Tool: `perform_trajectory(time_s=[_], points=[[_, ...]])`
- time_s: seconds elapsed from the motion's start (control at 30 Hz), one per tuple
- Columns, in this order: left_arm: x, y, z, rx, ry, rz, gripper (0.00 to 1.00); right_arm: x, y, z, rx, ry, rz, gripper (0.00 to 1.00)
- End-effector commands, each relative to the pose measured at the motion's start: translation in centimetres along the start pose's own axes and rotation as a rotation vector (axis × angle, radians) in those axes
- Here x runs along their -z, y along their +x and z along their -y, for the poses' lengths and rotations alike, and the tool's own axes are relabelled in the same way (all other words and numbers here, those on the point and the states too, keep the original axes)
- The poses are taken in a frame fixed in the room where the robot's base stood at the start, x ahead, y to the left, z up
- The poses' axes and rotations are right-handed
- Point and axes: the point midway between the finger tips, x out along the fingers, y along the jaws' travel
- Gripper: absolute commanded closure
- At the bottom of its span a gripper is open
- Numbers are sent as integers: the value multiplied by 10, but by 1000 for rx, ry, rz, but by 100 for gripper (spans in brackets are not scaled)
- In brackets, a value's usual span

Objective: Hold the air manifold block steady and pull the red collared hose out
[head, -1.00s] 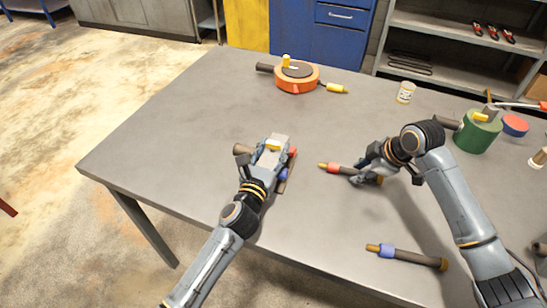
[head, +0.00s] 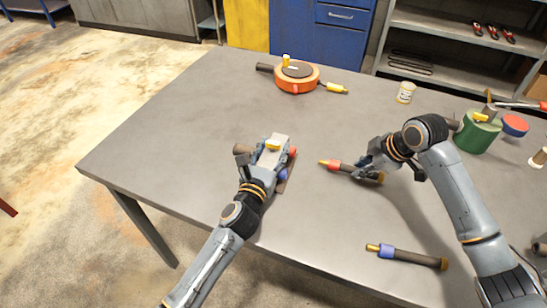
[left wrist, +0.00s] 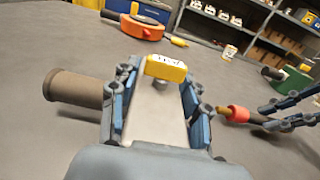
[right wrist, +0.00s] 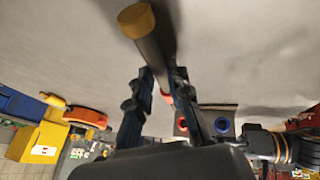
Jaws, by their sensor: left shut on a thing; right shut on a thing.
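The air manifold block (head: 274,158) is a pale grey block with a yellow label piece (left wrist: 166,68) on top. My left gripper (head: 268,165) is shut on it, one finger along each side. A brown hose stub (left wrist: 75,88) sticks out on its left. A red-ringed port (right wrist: 182,124) and a blue-ringed port (right wrist: 222,125) face my right gripper. The red collared hose (head: 342,167) is dark with a brass tip, and its red collar (left wrist: 238,113) faces the block. My right gripper (head: 362,169) is shut on the hose, which is apart from the block with a clear gap.
A loose blue-collared hose (head: 408,256) lies near the table's front edge. An orange round unit (head: 298,83) stands at the back, a small jar (head: 405,92) to its right. A green cylinder (head: 477,132) is at far right. The left table area is clear.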

Motion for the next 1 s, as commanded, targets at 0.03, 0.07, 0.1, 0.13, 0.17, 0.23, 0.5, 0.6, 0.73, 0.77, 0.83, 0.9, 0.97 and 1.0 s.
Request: perform_trajectory(time_s=[0.03, 0.07, 0.1, 0.13, 0.17, 0.23, 0.5, 0.6, 0.73, 0.77, 0.83, 0.9, 0.97, 1.0], points=[[0, 0, 0, 0, 0, 0, 100, 2, -4, -2, -2, -1, -1, 100], [0, 0, 0, 0, 0, 0, 100, 3, -6, -2, -2, -1, -1, 100], [0, 0, 0, 0, 0, 0, 100, 4, -9, -3, -2, -1, -1, 100], [0, 0, 0, 0, 0, 0, 100, 5, -12, -3, -2, -1, 0, 100], [0, 0, 0, 0, 0, 0, 100, 6, -14, -4, -3, -1, 0, 100], [0, 0, 0, 0, 0, 0, 100, 8, -19, -6, -3, -2, -1, 100], [0, 0, 0, 0, 0, 0, 100, 16, -38, -11, -2, -2, -1, 100], [0, 0, 0, 0, 0, 0, 100, 19, -45, -13, -3, -2, -1, 100], [0, 0, 0, 0, 0, 0, 100, 21, -50, -14, -1, -1, -1, 100], [0, 0, 0, 0, 0, 0, 100, 21, -51, -14, -1, 0, -1, 100], [0, 0, 0, 0, 0, 0, 100, 22, -52, -14, 0, 0, 0, 100], [0, 0, 0, 0, 0, 0, 100, 22, -52, -14, 0, 0, 0, 100], [0, 0, 0, 0, 0, 0, 100, 22, -52, -14, 0, 0, 0, 100], [0, 0, 0, 0, 0, 0, 100, 22, -52, -14, 0, 0, 0, 100]])
